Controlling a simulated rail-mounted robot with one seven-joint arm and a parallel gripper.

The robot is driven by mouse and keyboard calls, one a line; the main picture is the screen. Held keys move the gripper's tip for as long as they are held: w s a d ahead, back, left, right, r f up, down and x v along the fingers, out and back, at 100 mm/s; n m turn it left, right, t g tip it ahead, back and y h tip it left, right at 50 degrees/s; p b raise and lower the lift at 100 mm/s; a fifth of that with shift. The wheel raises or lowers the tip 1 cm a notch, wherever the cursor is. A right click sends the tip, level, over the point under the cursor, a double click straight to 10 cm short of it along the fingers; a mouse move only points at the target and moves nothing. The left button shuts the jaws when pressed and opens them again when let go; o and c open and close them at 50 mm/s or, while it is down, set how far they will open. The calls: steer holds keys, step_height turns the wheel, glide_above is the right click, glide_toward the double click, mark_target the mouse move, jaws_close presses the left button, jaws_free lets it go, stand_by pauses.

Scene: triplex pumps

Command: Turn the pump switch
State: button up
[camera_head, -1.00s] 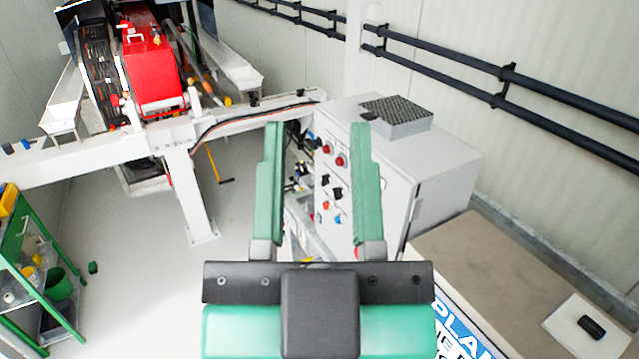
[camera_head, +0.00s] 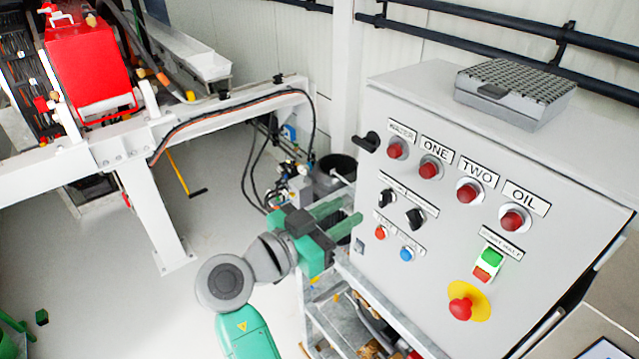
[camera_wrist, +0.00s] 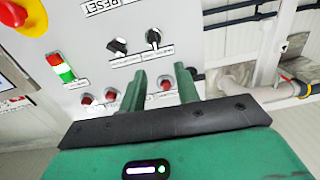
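The grey control panel (camera_head: 450,260) fills the right of the head view. Two black rotary switches, the left one (camera_head: 386,197) and the right one (camera_head: 414,217), sit in its middle-left part under a label too small to read surely. They also show at the top centre of the wrist view, at the left (camera_wrist: 118,46) and right (camera_wrist: 153,38). My gripper (camera_head: 350,207) is just left of the panel, its green fingers pointing at the panel's left side. In the wrist view my gripper (camera_wrist: 160,80) has its fingers apart with nothing between them. I cannot tell whether the fingertips touch the panel.
Red buttons labelled WATER (camera_head: 397,148), ONE, TWO and OIL line the panel's top. A red button (camera_head: 381,233) and blue button (camera_head: 407,254) sit below the switches. An emergency stop (camera_head: 461,308) is lower right. A black handle (camera_head: 367,142) juts from the left edge.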

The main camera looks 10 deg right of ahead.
mark_target(381, 196)
steer(key=x, duration=0.2)
steer(key=p+x, duration=0.1)
steer(key=x, duration=0.4)
steer(key=shift+s+d+f+p, duration=0.15)
steer(key=shift+d+f+p, duration=0.15)
steer(key=shift+d, duration=0.35)
steer(key=shift+c, duration=0.2)
jaws_close()
